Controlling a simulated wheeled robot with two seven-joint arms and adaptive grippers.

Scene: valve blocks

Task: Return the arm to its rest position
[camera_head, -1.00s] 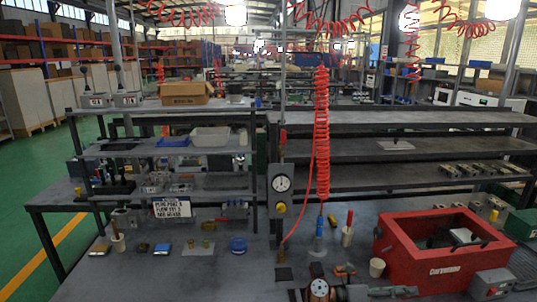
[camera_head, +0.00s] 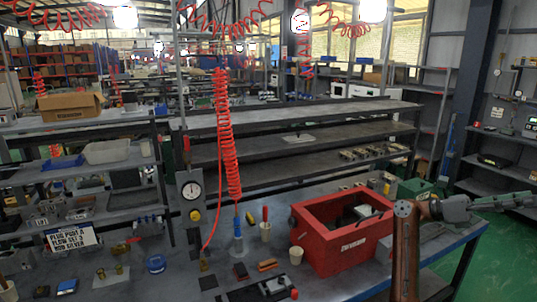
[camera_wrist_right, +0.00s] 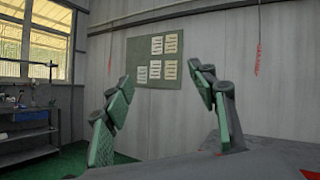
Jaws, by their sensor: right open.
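My right gripper (camera_head: 505,201) shows at the right of the head view, at the end of my arm, pointing right past the table's right end. In the right wrist view the same gripper (camera_wrist_right: 160,74) has its two green-padded fingers spread apart with nothing between them. Beyond the fingers are a grey wall and a notice board (camera_wrist_right: 155,60). My left gripper is not in view.
A red open box (camera_head: 338,240) stands on the workbench (camera_head: 215,262), left of my right arm. A hose post with a gauge (camera_head: 191,190) stands further left. Grey shelves (camera_head: 490,175) stand at the far right, with green floor (camera_head: 510,250) before them.

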